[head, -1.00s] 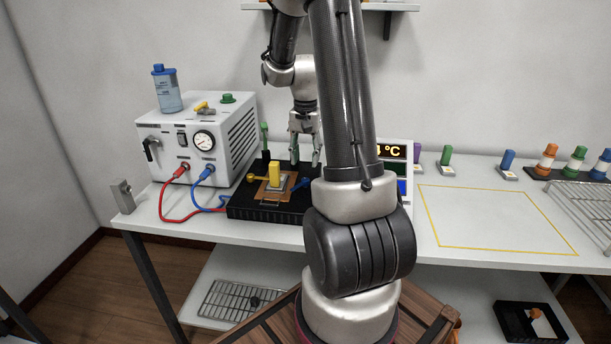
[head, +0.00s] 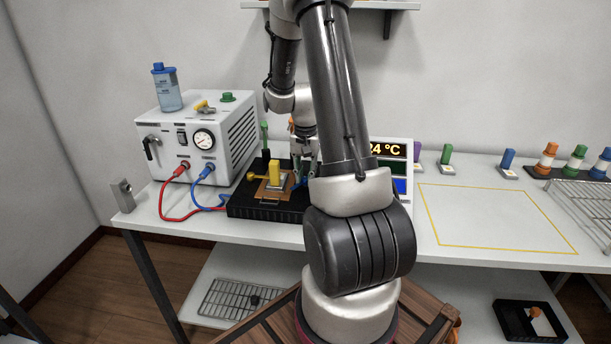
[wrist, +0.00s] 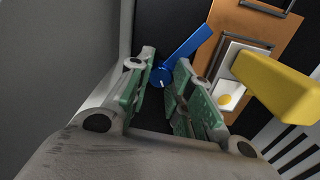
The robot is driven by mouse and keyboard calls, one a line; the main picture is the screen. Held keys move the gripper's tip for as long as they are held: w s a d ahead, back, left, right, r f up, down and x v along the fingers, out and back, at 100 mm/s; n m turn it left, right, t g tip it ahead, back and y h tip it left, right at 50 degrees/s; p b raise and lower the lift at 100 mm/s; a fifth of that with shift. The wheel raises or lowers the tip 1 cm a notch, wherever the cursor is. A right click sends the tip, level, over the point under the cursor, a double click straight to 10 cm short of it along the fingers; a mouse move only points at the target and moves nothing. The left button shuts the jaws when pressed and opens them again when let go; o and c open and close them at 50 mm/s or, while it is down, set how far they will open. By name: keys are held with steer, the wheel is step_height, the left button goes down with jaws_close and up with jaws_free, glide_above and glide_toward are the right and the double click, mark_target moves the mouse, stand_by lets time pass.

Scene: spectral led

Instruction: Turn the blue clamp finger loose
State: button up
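The blue clamp finger (wrist: 188,55) shows in the wrist view, its round hub between my fingertips and its arm pointing up and right towards the copper-coloured plate (wrist: 262,30). My gripper (wrist: 160,84) is open around the hub, with a finger on each side; I cannot tell whether either pad touches it. In the head view my gripper (head: 304,168) is low over the right part of the black fixture (head: 262,213), and the blue finger is mostly hidden behind it. A yellow block (head: 275,173) stands on a pale part on the plate, also seen in the wrist view (wrist: 275,88).
A white box with a gauge (head: 205,139) stands left of the fixture, with red and blue hoses running from it. A green-topped post (head: 264,135) rises behind the fixture. A temperature display (head: 388,150) is to the right. The yellow-outlined area (head: 490,222) is clear.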

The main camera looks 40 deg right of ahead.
mark_target(305, 178)
jaws_close()
steer(key=n, duration=0.4)
steer(key=shift+n, duration=0.3)
steer(key=o, duration=0.8)
jaws_free()
step_height(305, 178, up, 12)
